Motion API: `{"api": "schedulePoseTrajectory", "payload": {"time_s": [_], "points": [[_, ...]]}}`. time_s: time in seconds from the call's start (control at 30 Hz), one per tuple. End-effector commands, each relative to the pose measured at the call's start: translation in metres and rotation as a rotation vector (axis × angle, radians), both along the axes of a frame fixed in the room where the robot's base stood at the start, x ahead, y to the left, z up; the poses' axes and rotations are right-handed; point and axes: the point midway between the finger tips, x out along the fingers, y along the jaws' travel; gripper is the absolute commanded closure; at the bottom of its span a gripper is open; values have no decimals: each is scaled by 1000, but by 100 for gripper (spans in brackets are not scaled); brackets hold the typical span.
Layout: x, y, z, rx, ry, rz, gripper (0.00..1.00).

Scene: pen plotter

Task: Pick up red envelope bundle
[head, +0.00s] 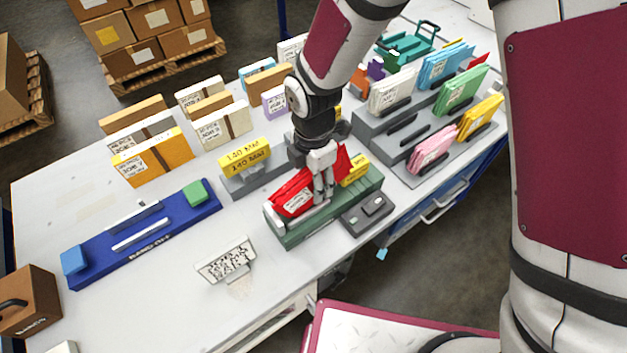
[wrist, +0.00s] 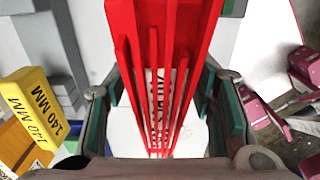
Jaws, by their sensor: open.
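The red envelope bundle (head: 292,201) stands in a dark green holder (head: 318,225) at the front middle of the table, with a white label on its face. My gripper (head: 322,194) is over it, pointing down, and hides its middle. In the wrist view the bundle (wrist: 163,35) shows as several red upright sheets running between the two fingers. My gripper (wrist: 166,112) is open, with one finger on each side of the bundle. Whether the pads touch the sheets is hard to tell.
A yellow 140 MM block (head: 245,158) stands left of the holder. A grey device (head: 367,212) sits close at its right. A grey rack (head: 400,150) with colored envelopes is farther right. A blue hand-off tray (head: 140,235) lies left. A small sign (head: 227,262) stands in front.

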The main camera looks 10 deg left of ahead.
Motion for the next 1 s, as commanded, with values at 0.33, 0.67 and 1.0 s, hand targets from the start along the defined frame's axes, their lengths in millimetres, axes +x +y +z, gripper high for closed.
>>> {"api": "schedulePoseTrajectory", "payload": {"time_s": [0.33,0.67,1.0], "points": [[0,0,-2,0,0,0,68],[0,0,-2,1,-1,0,100],[2,0,25,3,-6,-2,100]]}}
